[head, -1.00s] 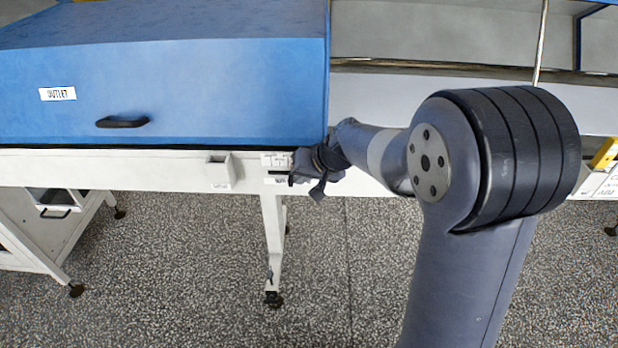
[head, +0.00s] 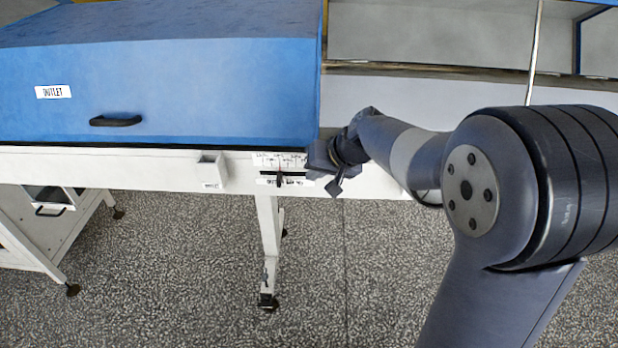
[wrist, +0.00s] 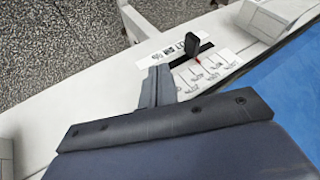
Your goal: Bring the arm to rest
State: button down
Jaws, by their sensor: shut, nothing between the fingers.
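My gripper (head: 322,172) is at the end of my arm, in front of the white frame rail and just right of a small labelled slider panel (head: 265,161). Its fingers (wrist: 157,87) are shut and empty in the wrist view. A black lever knob (wrist: 192,44) with a red mark stands in a slot on the labelled panel, a little beyond the fingertips and apart from them. In the head view the lever shows as a dark upright bit (head: 279,179) left of my gripper.
A blue hood (head: 200,90) marked OUTLET, with a black handle (head: 115,121), sits above the white rail (head: 110,165). A small white box (head: 211,172) is on the rail. A white cart (head: 40,225) stands lower left. Speckled floor (head: 180,270) is open below.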

jog(key=v, duration=0.6)
jog(key=shift+d, duration=0.2)
